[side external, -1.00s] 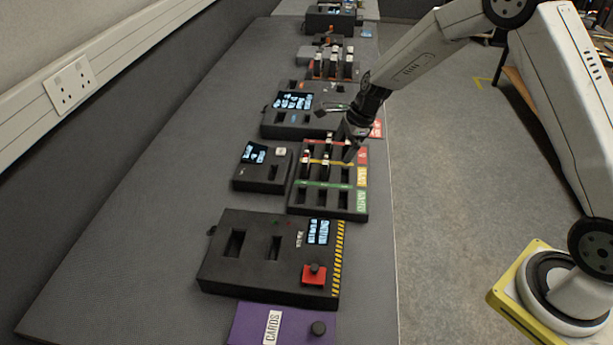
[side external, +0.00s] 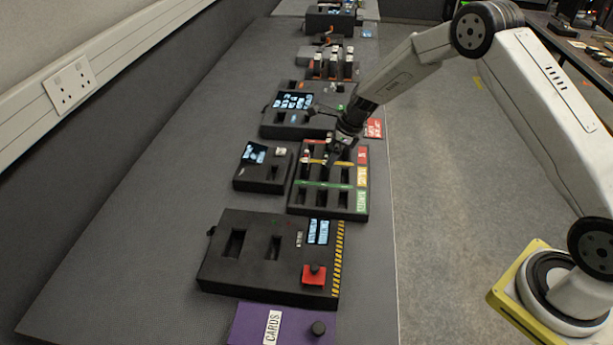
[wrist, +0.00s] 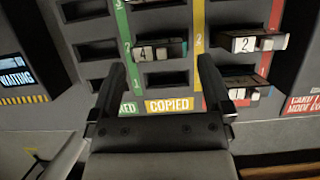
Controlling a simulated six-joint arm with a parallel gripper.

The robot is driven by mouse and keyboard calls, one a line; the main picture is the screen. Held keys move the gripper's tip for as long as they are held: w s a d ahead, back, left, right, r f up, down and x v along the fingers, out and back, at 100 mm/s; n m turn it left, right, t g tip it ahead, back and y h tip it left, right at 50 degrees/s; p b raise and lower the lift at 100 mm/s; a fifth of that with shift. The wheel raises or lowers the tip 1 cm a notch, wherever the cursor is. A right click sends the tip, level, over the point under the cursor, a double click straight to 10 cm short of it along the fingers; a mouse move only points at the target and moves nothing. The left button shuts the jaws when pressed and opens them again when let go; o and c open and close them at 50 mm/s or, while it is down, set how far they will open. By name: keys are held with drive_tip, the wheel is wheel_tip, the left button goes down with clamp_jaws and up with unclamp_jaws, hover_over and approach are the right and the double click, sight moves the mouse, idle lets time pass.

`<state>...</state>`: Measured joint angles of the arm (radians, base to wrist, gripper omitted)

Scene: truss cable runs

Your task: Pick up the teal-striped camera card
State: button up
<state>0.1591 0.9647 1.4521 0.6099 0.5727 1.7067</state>
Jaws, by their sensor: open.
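A dark card marked 4 (wrist: 157,51), with what looks like a teal strip near its right end, stands in a slot of the black card rack in the wrist view. My gripper (wrist: 162,72) is open and empty, its two fingers on either side of the column below that card. The fingertips seem apart from it. In the side view my gripper (side external: 336,152) is over the upper part of the rack (side external: 328,200) and hides some of its cards. The teal cannot be told in the side view.
Cards marked 2 (wrist: 250,43) and 1 (wrist: 240,94) stand in the column to the right in the wrist view. A COPIED label (wrist: 170,105) marks the rack's edge. A small screen box (side external: 262,175) and a larger console (side external: 265,270) are near the rack.

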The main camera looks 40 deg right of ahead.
sight(325, 156)
drive_tip(key=shift+f, duration=0.2)
drive_tip(key=shift+x, duration=2.5)
drive_tip(key=shift+w+a+r, duration=0.1)
drive_tip(key=shift+a, duration=0.05)
drive_tip(key=shift+c, duration=0.2)
drive_tip(key=c, duration=1)
drive_tip(key=shift+r, duration=0.1)
drive_tip(key=shift+r, duration=0.8)
drive_tip(key=s+r, duration=0.3)
drive_tip(key=s, duration=0.1)
drive_tip(key=s+r, duration=0.4)
drive_tip(key=s, duration=0.1)
drive_tip(key=s+r, duration=0.4)
drive_tip(key=s, duration=0.1)
drive_tip(key=shift+a+r, duration=0.1)
drive_tip(key=shift+a, duration=0.05)
